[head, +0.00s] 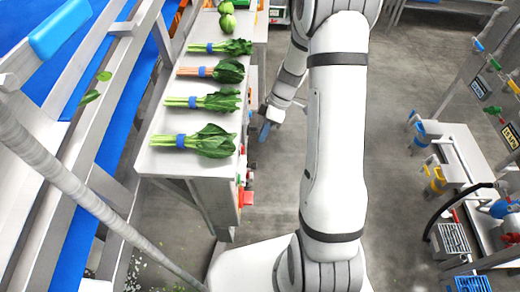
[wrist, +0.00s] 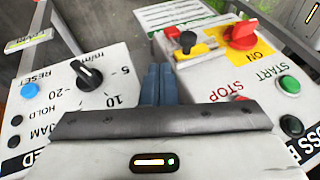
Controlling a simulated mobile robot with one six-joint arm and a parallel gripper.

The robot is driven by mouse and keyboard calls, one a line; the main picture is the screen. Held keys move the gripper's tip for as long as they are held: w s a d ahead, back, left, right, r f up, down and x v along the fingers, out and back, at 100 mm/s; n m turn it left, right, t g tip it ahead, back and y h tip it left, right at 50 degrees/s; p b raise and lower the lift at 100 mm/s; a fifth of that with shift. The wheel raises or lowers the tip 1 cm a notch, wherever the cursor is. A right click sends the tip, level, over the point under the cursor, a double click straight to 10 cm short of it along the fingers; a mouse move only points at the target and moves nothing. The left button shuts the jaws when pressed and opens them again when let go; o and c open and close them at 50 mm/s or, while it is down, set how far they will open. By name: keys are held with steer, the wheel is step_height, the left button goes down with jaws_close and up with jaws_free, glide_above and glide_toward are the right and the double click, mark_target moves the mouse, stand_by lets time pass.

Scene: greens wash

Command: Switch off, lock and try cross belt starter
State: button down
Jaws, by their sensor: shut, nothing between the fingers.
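The starter box (wrist: 215,75) fills the right of the wrist view, its label partly cut off and reading "OSS B". It has a red rotary switch (wrist: 241,35) on a yellow plate (wrist: 205,50), with the word "ON" beside it. A green START button (wrist: 289,84) is at the right. A red STOP button (wrist: 238,99) is mostly hidden behind my gripper. My gripper (wrist: 157,85) is shut and empty, its blue-grey fingers together at the box's left side, apart from the switch. In the head view my gripper (head: 266,130) is beside the white table; the starter box is not clear there.
A black-knobbed part (wrist: 187,42) stands by the yellow plate. A second panel (wrist: 75,90) at left carries a black dial (wrist: 88,74) and blue RESET button (wrist: 29,90). In the head view, greens lie on the white table (head: 160,158); another bench (head: 465,155) stands at right, with clear floor between.

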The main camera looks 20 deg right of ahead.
steer(key=s+a+f+p, duration=0.1)
steer(key=s+a+f, duration=0.1)
steer(key=s+f, duration=0.1)
steer(key=shift+s+a+f, duration=0.25)
steer(key=shift+s+f, duration=0.15)
steer(key=shift+f, duration=0.1)
